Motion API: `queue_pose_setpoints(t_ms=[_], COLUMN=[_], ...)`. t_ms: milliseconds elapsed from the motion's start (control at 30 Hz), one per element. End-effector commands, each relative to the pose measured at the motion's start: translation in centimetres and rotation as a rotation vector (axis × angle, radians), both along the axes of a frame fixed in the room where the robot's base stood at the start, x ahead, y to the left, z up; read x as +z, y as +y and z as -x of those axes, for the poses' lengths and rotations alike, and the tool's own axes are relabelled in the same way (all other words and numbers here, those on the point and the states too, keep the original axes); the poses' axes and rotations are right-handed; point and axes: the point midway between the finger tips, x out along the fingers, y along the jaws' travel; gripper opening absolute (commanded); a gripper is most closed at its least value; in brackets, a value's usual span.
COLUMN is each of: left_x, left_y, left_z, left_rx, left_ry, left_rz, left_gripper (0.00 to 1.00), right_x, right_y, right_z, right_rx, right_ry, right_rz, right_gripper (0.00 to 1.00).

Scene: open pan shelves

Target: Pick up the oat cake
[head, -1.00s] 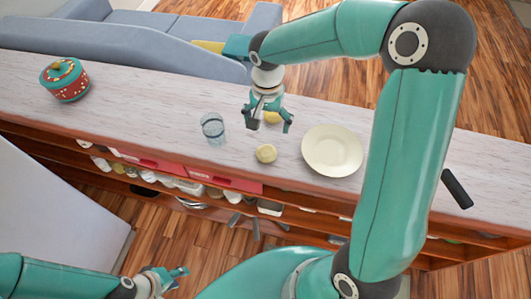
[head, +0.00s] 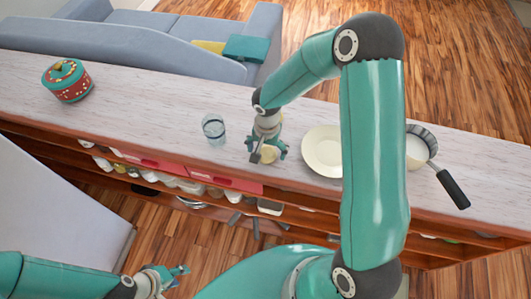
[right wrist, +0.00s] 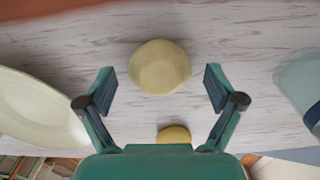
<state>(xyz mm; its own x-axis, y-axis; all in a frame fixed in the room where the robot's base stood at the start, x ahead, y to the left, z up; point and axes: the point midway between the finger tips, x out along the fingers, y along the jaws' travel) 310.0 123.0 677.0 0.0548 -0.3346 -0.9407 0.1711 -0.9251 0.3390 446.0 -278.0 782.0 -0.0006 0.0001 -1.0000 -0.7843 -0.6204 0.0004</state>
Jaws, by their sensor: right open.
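A round pale-yellow cake, which I take to be the oat cake (head: 268,156), lies on the pale wood counter (head: 150,98). In the right wrist view the cake (right wrist: 160,67) sits between the two finger lines, with a clear gap on each side. My right gripper (head: 268,150) is open over it, pointing down; its fingers partly hide the cake in the head view. In the right wrist view the right gripper (right wrist: 160,80) holds nothing. My left gripper (head: 178,277) is low at the lower left, away from the counter; its jaw opening is unclear.
A smaller yellow round thing (right wrist: 173,134) lies behind the cake. A cream plate (head: 318,150) is to the right, a clear glass (head: 213,128) to the left. A saucepan (head: 428,148) is further right, a red-and-teal pot (head: 66,80) far left.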

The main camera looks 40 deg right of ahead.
Motion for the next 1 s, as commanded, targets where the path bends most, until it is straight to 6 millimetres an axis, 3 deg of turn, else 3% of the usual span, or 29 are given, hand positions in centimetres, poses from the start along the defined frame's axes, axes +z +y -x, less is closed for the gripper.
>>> queue_pose_setpoints(t_ms=[200,600,1000], left_x=[-0.01,-0.01,-0.02], left_y=[0.0,-0.01,0.0], left_z=[0.01,0.01,0.01], left_rx=[0.0,0.0,0.0], left_ry=[0.0,0.0,0.0], left_rz=[0.0,0.0,0.0], left_gripper=[0.4,0.4,0.4], right_x=[-0.06,-0.03,0.62], right_y=[-0.01,-0.02,-0.04], right_z=[0.01,0.01,-0.05], right_rx=[-0.001,-0.001,-0.002], right_ry=[0.0,0.0,-0.002], right_rz=[0.0,0.0,0.001], right_gripper=[0.91,0.26,0.26])
